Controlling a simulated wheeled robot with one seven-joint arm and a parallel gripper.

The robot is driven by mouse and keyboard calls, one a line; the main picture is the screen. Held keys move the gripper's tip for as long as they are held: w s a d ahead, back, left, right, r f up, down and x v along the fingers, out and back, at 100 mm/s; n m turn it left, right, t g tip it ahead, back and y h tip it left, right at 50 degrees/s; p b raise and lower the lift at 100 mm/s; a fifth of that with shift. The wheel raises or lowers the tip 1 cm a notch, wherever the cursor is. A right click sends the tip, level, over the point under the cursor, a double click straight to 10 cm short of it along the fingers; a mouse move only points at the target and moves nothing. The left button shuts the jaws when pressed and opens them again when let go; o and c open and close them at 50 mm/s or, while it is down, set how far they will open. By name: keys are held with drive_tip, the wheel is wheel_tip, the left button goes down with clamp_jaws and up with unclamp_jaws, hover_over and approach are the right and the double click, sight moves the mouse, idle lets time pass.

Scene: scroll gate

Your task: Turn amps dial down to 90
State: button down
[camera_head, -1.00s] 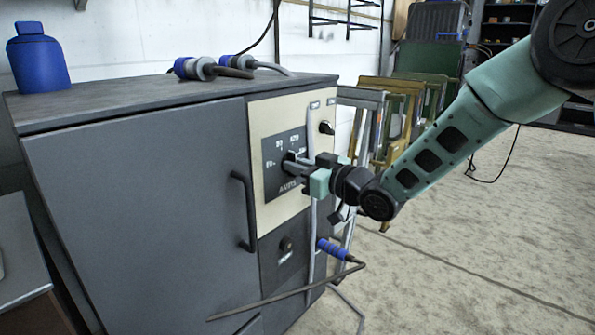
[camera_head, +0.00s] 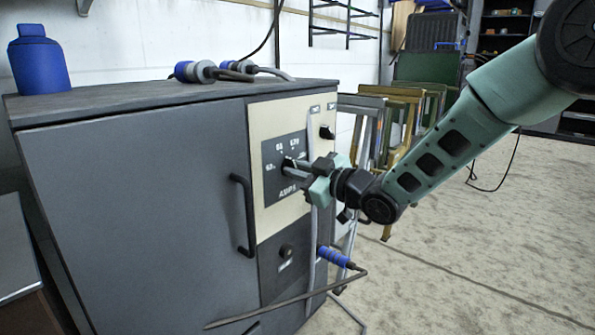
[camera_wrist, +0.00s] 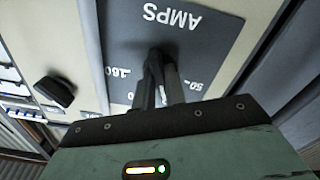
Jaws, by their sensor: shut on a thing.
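The amps dial is a dark knob on a grey AMPS plate (camera_head: 271,158) on the cream front panel of a grey cabinet (camera_head: 140,200). My gripper (camera_head: 288,163) is at the plate in the head view, its fingers shut on the knob and mostly covering it. The wrist view shows the fingers (camera_wrist: 161,85) closed around the dark knob (camera_wrist: 158,58). The plate appears upside down there, with AMPS, 160 and 50 legible. The knob's pointer is hidden, so its exact setting cannot be read.
A small black knob (camera_head: 327,132) sits right of the plate, and another (camera_head: 287,252) below it. A vertical door handle (camera_head: 243,214) stands out on the left. A blue-gripped cable (camera_head: 335,257) hangs low in front. Open floor lies to the right.

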drive_tip(key=c, duration=1.5)
unclamp_jaws()
drive_tip(key=shift+o, duration=0.2)
drive_tip(key=p+v, duration=0.4)
drive_tip(key=v, duration=1.3)
drive_tip(key=shift+s+d, duration=0.2)
